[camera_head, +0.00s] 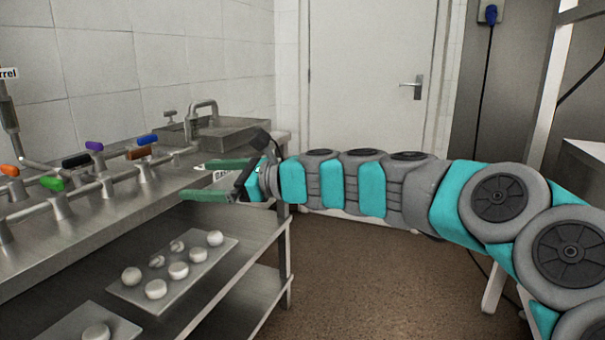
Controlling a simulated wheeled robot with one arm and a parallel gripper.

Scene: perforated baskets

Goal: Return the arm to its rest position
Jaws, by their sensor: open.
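My arm (365,188) reaches from the right edge across the middle of the view to the left. My gripper (203,180) is at its end, by the front edge of the steel counter. Its two green fingers are apart, one above the other in the picture, and I see nothing between them. I cannot tell whether the fingers touch the counter edge.
The steel counter (100,225) carries pipes with coloured valve handles (138,153) and a sink (225,135). Below it, a tray (205,262) holds several round white pieces. A closed door (368,75) stands behind my arm. Brown floor (345,280) is clear in front.

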